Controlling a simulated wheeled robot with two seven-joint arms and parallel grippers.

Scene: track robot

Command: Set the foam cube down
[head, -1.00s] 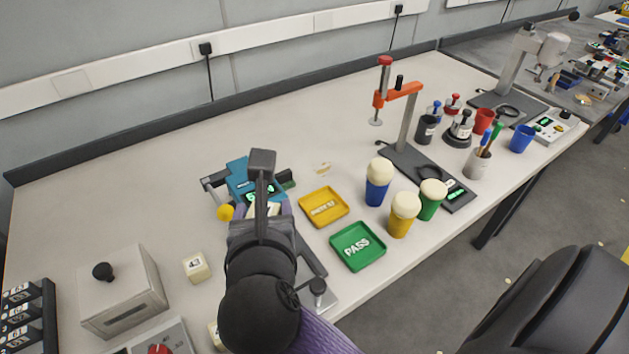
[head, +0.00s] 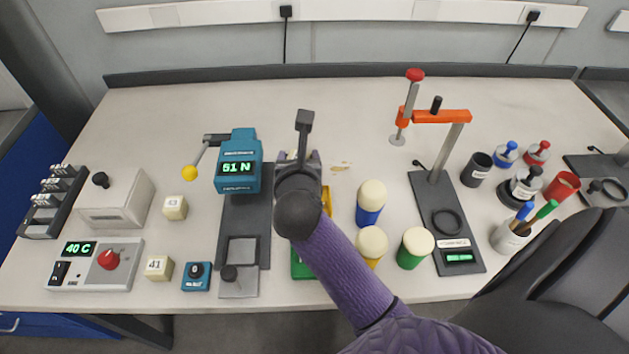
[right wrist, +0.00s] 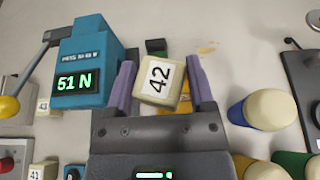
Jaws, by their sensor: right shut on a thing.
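The cream foam cube (right wrist: 160,82), marked 42, is between the two purple fingers of my right gripper (right wrist: 160,86) in the right wrist view. The gripper is shut on it. In the head view, my right gripper (head: 298,162) is just right of the teal press, and its wrist hides most of the cube. A yellow tray (head: 326,196) is mostly hidden behind my arm. A green tray (head: 302,265) shows partly in front of it. The cube's height above the table is unclear. My left gripper is not in view.
The teal press (head: 238,178) reads 51 N. Cubes marked 43 (head: 175,207) and 41 (head: 159,268) sit to its left. Blue, yellow and green cups with cream tops, including the blue one (head: 370,203), stand right of my arm.

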